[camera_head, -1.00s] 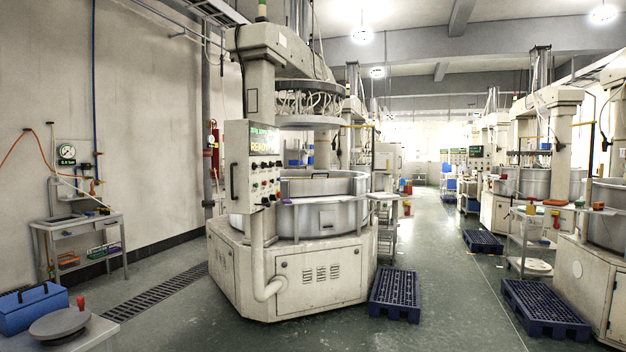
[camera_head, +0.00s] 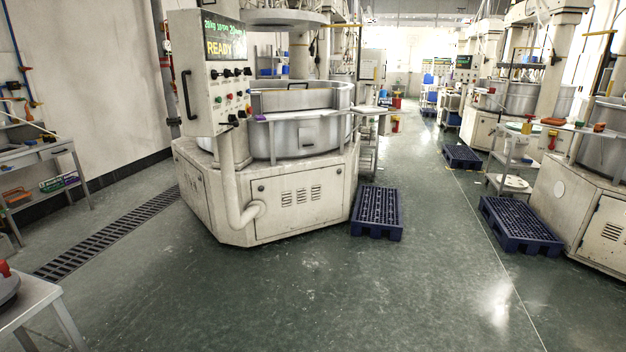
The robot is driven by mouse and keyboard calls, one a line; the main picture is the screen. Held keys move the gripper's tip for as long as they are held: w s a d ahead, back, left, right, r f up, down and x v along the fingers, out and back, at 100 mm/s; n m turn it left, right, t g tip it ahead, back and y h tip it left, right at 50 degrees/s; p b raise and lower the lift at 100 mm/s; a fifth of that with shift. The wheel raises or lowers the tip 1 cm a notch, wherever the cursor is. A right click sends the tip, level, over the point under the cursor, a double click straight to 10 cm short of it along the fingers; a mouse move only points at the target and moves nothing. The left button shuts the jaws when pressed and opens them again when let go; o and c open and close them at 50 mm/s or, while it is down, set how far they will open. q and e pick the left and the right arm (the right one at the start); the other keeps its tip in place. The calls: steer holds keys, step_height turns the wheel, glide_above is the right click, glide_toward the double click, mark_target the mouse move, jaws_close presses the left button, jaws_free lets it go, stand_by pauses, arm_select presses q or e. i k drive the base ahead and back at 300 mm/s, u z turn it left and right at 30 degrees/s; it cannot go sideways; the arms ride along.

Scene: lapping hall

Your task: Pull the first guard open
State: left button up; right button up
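The nearest lapping machine stands ahead, left of centre, on a cream base (camera_head: 290,205). A silver curved guard (camera_head: 302,135) wraps around the front of its round tub, with a small plate on its face. The guard looks closed, with its upper rim (camera_head: 295,98) rising at the back. A control panel (camera_head: 222,75) with a lit READY display hangs at the machine's left. Neither of my grippers is in view.
A blue pallet (camera_head: 377,212) lies right of the machine's base. Another pallet (camera_head: 520,224) lies farther right by a cart (camera_head: 512,165). A floor grating (camera_head: 110,235) runs at left, and a table (camera_head: 25,300) stands at lower left. The front floor is clear.

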mark_target(283, 100)
steer(key=z, duration=0.55)
steer(key=i, duration=2.25)
steer(key=z, duration=0.25)
steer(key=i, duration=2.25)
steer(key=u, duration=0.8)
steer(key=i, duration=1.5)
steer(key=u, duration=0.45)
